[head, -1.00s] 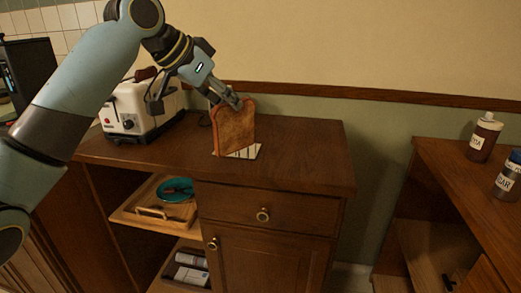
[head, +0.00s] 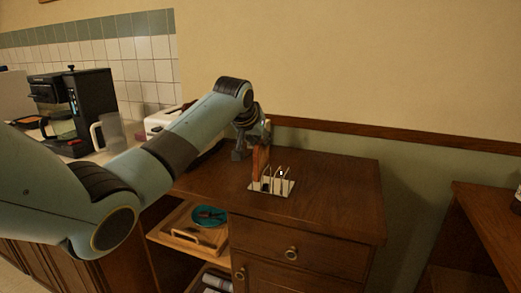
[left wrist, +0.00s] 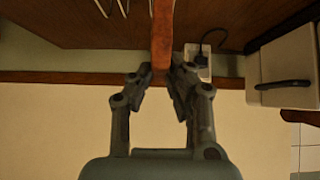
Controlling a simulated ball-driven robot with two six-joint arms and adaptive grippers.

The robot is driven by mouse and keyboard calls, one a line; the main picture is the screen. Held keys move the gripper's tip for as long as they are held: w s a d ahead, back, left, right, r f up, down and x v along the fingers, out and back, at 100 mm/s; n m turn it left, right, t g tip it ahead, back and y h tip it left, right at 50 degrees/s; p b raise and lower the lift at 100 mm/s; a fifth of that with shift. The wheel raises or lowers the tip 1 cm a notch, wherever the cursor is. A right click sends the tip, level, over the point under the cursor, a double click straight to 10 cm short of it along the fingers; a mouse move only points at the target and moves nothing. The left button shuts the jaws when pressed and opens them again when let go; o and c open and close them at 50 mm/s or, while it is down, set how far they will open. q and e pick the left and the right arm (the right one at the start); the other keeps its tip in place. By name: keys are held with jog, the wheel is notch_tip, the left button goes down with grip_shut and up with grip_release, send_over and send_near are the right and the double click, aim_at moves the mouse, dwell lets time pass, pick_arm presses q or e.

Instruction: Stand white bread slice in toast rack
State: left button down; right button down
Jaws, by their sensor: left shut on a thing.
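The bread slice (head: 260,160) looks toasted brown and shows nearly edge-on, upright, at the left end of the toast rack. The toast rack (head: 284,189) is a pale base with thin wire dividers on the wooden cabinet top. My left gripper (head: 252,143) is shut on the slice's upper part. In the left wrist view, the fingers (left wrist: 160,78) pinch the slice (left wrist: 162,32) from both sides. Rack wires (left wrist: 122,7) show beside the slice there. I cannot tell whether its lower edge is seated in a slot. My right gripper is out of view.
A white toaster (head: 160,119) stands behind my left arm; it also shows in the wrist view (left wrist: 283,70). A coffee maker (head: 92,95) and a clear jug (head: 108,133) are further left. The cabinet top (head: 335,185) right of the rack is clear.

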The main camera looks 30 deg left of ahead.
aim_at(261, 154)
pick_arm(q)
jog(key=shift+f, duration=1.25)
jog(key=shift+f, duration=0.1)
jog(key=c, duration=1.3)
grip_release()
